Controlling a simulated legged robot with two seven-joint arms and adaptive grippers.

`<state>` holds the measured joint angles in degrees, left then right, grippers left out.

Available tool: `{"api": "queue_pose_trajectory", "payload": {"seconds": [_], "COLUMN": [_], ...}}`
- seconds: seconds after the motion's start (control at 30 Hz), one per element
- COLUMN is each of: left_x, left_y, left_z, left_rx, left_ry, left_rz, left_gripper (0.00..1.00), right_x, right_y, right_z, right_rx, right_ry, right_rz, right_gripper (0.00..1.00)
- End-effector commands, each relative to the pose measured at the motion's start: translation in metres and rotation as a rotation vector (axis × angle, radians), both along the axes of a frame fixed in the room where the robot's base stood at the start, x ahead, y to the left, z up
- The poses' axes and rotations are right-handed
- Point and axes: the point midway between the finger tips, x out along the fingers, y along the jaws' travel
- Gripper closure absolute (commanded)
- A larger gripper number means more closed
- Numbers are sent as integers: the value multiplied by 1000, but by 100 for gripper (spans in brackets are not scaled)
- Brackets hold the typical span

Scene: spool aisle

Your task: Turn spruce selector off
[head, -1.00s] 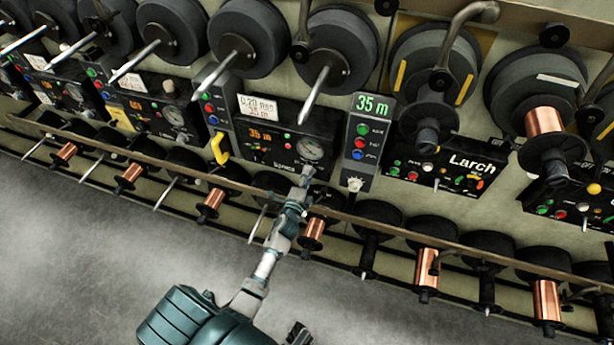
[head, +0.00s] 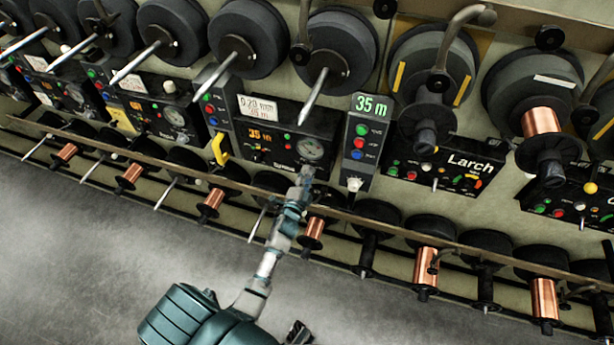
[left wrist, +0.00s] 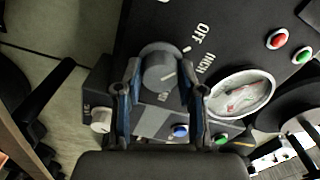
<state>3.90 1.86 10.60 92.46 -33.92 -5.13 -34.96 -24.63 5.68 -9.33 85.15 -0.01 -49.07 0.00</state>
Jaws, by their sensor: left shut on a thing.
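The selector is a round grey knob (left wrist: 159,70) on a black panel in the left wrist view. White lettering OFF and INCH stands to its upper right; a third label below is partly hidden.
A long rail (head: 385,227) runs below the panels, with copper spools (head: 428,262) under it. A yellow handle (head: 219,149) is left of the panel; a 35 m counter box (head: 362,140) is right. Spindles (head: 314,95) jut out above. The grey floor is clear.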

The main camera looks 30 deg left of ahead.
Motion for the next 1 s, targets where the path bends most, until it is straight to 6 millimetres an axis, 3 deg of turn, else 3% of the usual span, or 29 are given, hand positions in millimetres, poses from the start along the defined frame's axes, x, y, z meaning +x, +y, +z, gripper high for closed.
{"api": "queue_pose_trajectory", "payload": {"seconds": [0.07,0.1,0.2,0.57,0.67,1.0], "left_x": [-1,-1,-1,-5,-18,-89], "left_y": [1,0,0,-1,-4,-21], "left_z": [-5,-5,-4,-2,-3,-4], "left_rx": [-5,-4,-4,-2,-2,-4], "left_ry": [9,10,9,4,5,7], "left_rz": [3,3,3,1,0,1], "left_gripper": [96,59,36,36,36,36], "right_x": [0,0,0,0,0,1], "right_y": [0,0,0,3,2,1], "right_z": [0,0,0,2,2,2], "right_rx": [0,0,1,5,4,2], "right_ry": [1,1,-1,-3,-3,-4], "right_rz": [0,0,0,0,0,-1], "right_gripper": [60,60,60,60,60,60]}}
